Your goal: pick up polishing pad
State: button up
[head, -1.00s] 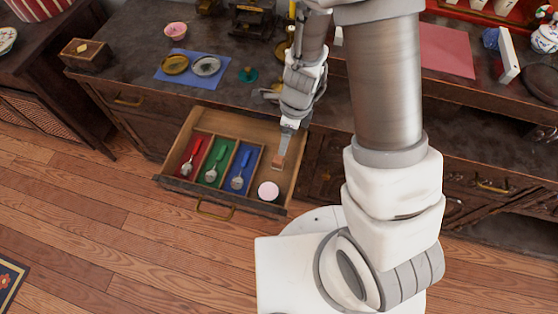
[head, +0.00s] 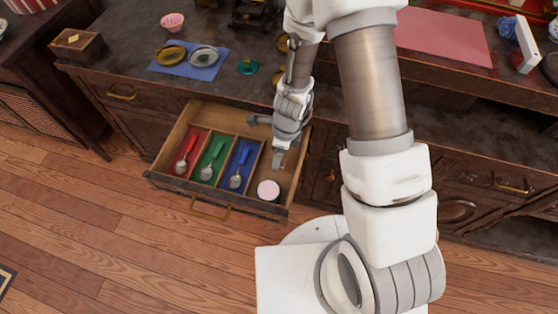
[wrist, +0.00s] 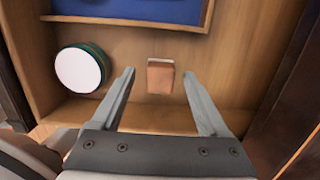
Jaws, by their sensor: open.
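The polishing pad (wrist: 160,77) appears to be the small brown block with a pale strip along one edge. It lies on the bare wooden floor of the open drawer's right compartment. In the head view my gripper hides it. My gripper (wrist: 159,74) is open and empty, pointing down. In the wrist view the pad shows between the two fingertips, with a gap on either side. The fingers do not touch it. In the head view my gripper (head: 279,160) hangs over the right part of the drawer (head: 215,199).
A round tin (wrist: 82,70) with a pale top and green side sits left of the pad in the wrist view. Spoon-like tools lie in the red (head: 178,168), green (head: 205,176) and blue (head: 245,158) compartments. Drawer walls stand close around my gripper.

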jog(key=shift+f, duration=0.5)
grip_shut()
jog(key=shift+r, duration=0.2)
notch_tip(320, 180, up, 4)
jog(key=shift+w+f+p, duration=0.1)
jog(key=shift+p, duration=1.1)
jog(key=s+d+r+p, duration=0.2)
jog(key=d+r, duration=0.5)
jog(key=d, duration=0.4)
jog(key=shift+s, duration=0.65)
jog(key=shift+d, duration=0.1)
